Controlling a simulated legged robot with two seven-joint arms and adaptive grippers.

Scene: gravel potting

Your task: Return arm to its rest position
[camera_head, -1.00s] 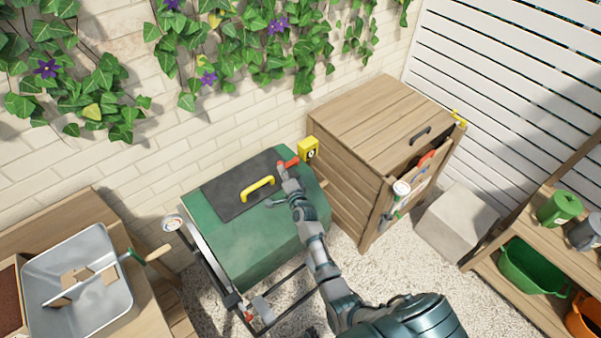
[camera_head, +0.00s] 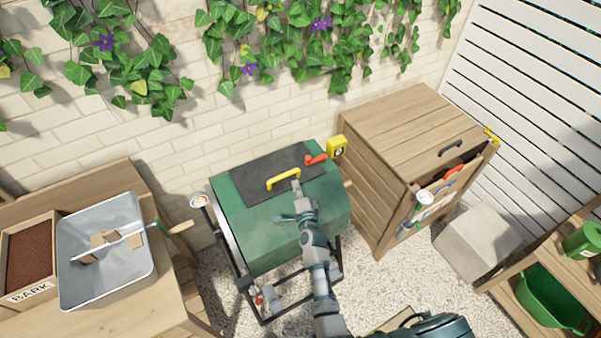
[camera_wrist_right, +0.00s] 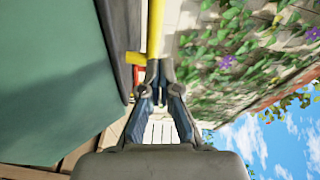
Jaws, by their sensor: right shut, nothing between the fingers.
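My right arm comes in from the bottom of the head view and reaches over the green drum (camera_head: 255,235). Its gripper (camera_head: 297,186) is shut and empty, just below the right end of the yellow handle (camera_head: 284,178) on the drum's dark lid (camera_head: 250,185). In the wrist view the closed fingers (camera_wrist_right: 159,72) overlap the yellow bar (camera_wrist_right: 155,28) in the picture; I cannot tell whether they touch it. The red latch (camera_head: 316,159) lies to the right of the gripper, clear of it in the head view. My left gripper is out of view.
A wooden cabinet (camera_head: 405,130) stands right of the drum, with a yellow box (camera_head: 337,147) between them. A bench on the left holds a metal tray (camera_head: 110,285) and a bark box (camera_head: 28,292). A grey block (camera_head: 478,240) and shelves are at right. Gravel lies below.

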